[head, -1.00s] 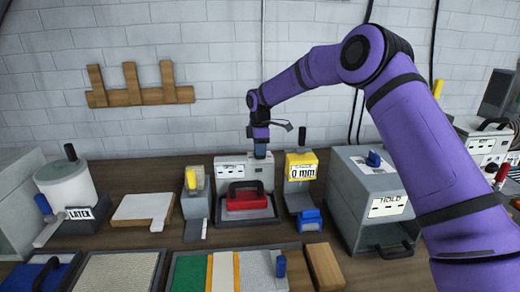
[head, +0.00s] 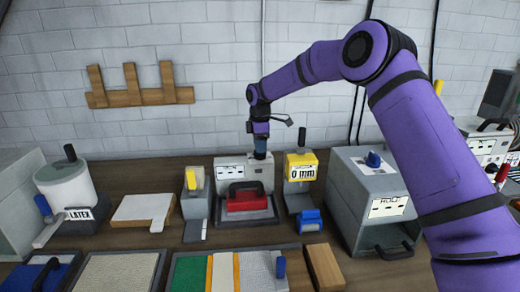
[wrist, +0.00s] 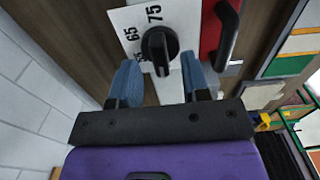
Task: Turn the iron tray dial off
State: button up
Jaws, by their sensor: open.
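The iron tray (head: 272,217) stands at the middle of the bench, with a red iron (head: 247,203) with a black handle on it. Its grey-white housing rises behind the iron. In the wrist view the black dial (wrist: 160,46) sits on a white plate (wrist: 123,18) marked 65 and 75, with another number partly hidden. My gripper (wrist: 159,64) is open, its two blue fingers apart on either side of the dial's near edge, holding nothing. In the head view my gripper (head: 261,151) is over the top of the housing and hides the dial.
A yellow unit reading 0 mm (head: 301,167) stands close on the right, and a tape dispenser (head: 196,205) on the left. A grey HOLD box (head: 350,185) is further right. The red iron (wrist: 212,30) lies close beside the dial in the wrist view.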

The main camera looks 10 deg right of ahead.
notch_tip(320, 180, up, 9)
dwell(0.3)
